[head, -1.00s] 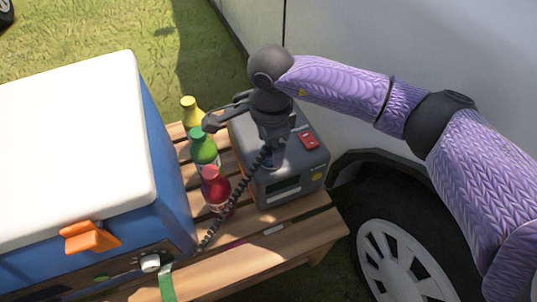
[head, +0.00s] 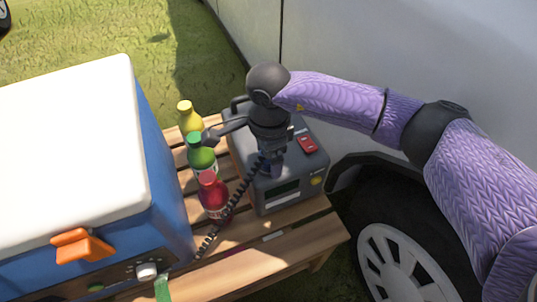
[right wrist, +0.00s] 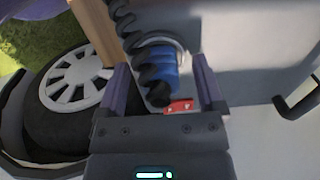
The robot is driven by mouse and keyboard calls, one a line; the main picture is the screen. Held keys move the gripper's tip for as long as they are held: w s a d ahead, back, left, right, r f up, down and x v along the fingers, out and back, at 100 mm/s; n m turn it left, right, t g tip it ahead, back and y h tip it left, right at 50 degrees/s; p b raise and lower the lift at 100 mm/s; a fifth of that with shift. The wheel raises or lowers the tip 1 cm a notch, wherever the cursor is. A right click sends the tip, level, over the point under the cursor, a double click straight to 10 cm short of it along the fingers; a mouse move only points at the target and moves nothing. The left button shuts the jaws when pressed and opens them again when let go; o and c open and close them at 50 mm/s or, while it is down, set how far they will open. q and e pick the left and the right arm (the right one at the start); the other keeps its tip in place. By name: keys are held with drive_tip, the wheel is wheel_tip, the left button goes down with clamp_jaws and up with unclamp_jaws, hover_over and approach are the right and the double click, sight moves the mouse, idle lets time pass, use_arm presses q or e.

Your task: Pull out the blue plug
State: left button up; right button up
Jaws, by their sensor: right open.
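The blue plug (right wrist: 158,62) sits in the top of the grey power box (head: 290,200), with a black coiled cord (right wrist: 138,42) running from it. In the head view the plug is mostly hidden behind my right gripper (head: 271,158). In the right wrist view my right gripper (right wrist: 163,82) is open, with one finger on each side of the plug and cord. I cannot tell whether either finger touches the plug. My left gripper is not in view.
A red switch (head: 307,144) is on the box top beside the gripper. Yellow (head: 189,118), green (head: 201,155) and red (head: 214,197) bottles stand close on the left. A blue and white cooler (head: 165,195) is beyond them. A vehicle wheel (head: 400,262) is at the right.

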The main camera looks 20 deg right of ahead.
idle(0.4)
clamp_jaws()
idle(0.4)
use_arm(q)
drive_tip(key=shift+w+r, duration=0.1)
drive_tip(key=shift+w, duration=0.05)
use_arm(e)
drive_tip(key=shift+r, duration=0.1)
use_arm(q)
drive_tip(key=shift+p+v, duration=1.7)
drive_tip(key=shift+p, duration=0.35)
use_arm(e)
drive_tip(key=shift+r, duration=2.95)
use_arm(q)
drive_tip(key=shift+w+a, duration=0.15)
